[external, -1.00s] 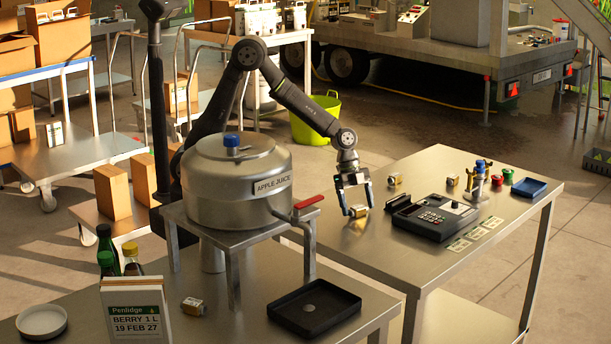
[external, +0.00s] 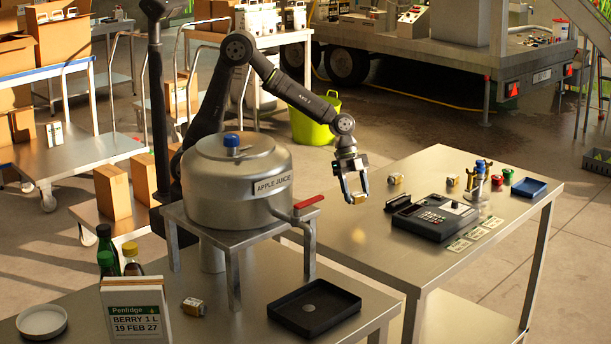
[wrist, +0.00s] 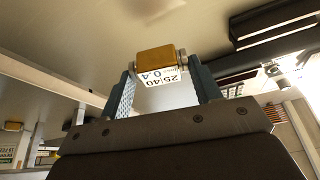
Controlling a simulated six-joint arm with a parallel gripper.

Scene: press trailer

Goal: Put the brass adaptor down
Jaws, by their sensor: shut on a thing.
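My gripper (external: 356,198) is shut on a small brass adaptor (external: 359,199) and holds it above the left part of the right-hand steel table (external: 385,252). In the wrist view the adaptor (wrist: 155,55) sits between my two blue-grey fingertips (wrist: 158,66). It has a brass-coloured side and a white label reading "25|40" and "0.4". Similar brass pieces lie on the same table, one (external: 396,179) just right of my gripper and one (external: 452,180) farther right. Another (external: 193,306) lies on the front table.
A black keypad device (external: 436,217) stands right of my gripper, with pale cards (external: 470,236) before it. A blue tray (external: 529,187) is at the far right. The apple juice vessel (external: 235,180) stands left. A black tray (external: 314,308) is on the front table. The right table's front left is clear.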

